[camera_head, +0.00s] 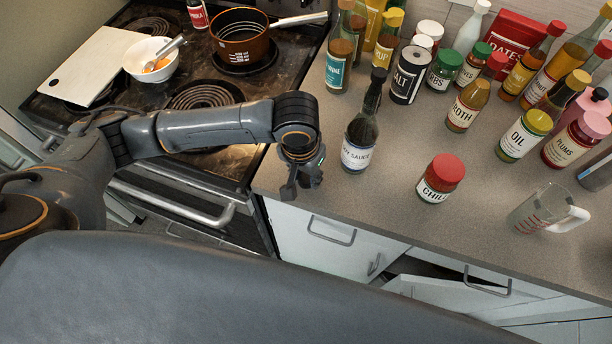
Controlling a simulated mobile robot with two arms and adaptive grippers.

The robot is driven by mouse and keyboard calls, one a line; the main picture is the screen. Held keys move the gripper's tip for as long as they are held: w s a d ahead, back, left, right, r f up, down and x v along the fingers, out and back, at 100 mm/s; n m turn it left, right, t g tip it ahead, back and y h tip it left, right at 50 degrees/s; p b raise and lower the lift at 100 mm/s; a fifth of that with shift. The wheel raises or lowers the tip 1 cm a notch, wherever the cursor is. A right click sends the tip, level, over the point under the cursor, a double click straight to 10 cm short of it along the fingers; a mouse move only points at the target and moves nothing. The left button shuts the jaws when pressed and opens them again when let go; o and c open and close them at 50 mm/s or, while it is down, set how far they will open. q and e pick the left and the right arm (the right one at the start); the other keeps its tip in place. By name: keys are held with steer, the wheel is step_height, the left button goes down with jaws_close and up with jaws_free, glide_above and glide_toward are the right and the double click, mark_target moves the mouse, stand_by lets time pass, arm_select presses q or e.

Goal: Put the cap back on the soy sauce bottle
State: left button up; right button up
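The soy sauce bottle (360,143) stands upright on the counter, dark with a white label. Its narrow neck ends in a black top (378,76), which looks like a cap; I cannot tell whether it is seated. No separate loose cap shows clearly. My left gripper (300,186) points down near the counter's front left edge, left of the bottle and apart from it. Its two fingertips look spread, with nothing visible between them. My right gripper is not in view.
A red-lidded chili jar (440,179) stands right of the bottle, and a glass measuring cup (541,211) farther right. Several bottles and jars crowd the back, including a salt shaker (408,76). The stove (190,128) is left. Counter front is mostly clear.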

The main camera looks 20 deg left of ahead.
arm_select(q)
steer(key=shift+r, duration=0.1)
stand_by(0.3)
steer(key=shift+r, duration=0.6)
steer(key=shift+s+d+r+p, duration=0.35)
steer(key=shift+s+r+p, duration=1.1)
steer(key=shift+s+r, duration=0.7)
steer(key=shift+s+d+r+p, duration=0.35)
steer(key=shift+s+r+p, duration=1.3)
steer(key=shift+s, duration=0.8)
steer(key=shift+s+d+r+p, duration=0.35)
steer(key=shift+s+r+p, duration=0.95)
steer(key=shift+s+r, duration=0.9)
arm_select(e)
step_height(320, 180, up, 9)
arm_select(q)
steer(key=shift+s+f, duration=0.1)
steer(key=shift+f, duration=0.1)
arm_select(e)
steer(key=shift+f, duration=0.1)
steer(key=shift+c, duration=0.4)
